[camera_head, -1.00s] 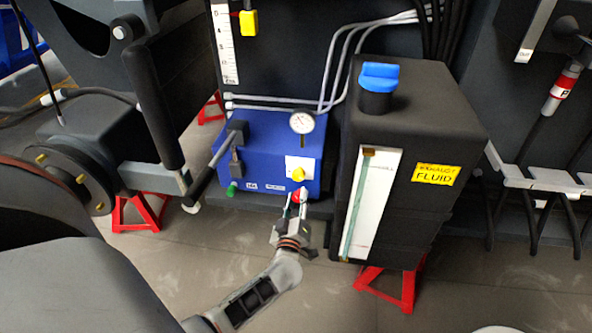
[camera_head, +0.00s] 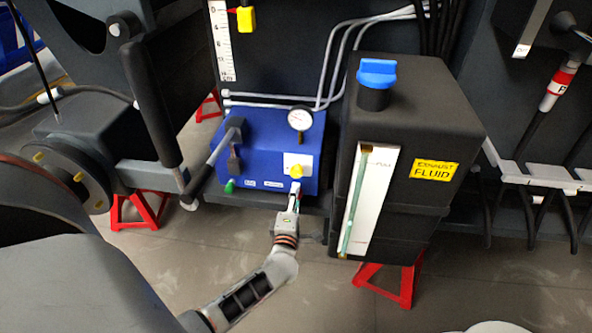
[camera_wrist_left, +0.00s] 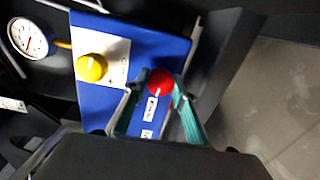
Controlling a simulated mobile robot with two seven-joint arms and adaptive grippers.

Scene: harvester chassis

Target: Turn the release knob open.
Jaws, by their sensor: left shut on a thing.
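The yellow knob also shows in the left wrist view (camera_wrist_left: 90,68). My left gripper (camera_head: 296,189) reaches up to the box front from below. In the left wrist view its fingers (camera_wrist_left: 158,90) are shut on the red knob, one on each side. In the head view the fingers mostly hide this knob. My right gripper is in neither view.
A black lever (camera_head: 215,162) sticks out at the box's left, near a green knob (camera_head: 230,187). A gauge (camera_head: 300,119) sits on top. The black exhaust fluid tank (camera_head: 425,130) stands close on the right. Red stands (camera_head: 140,210) are on the floor. Floor in front is clear.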

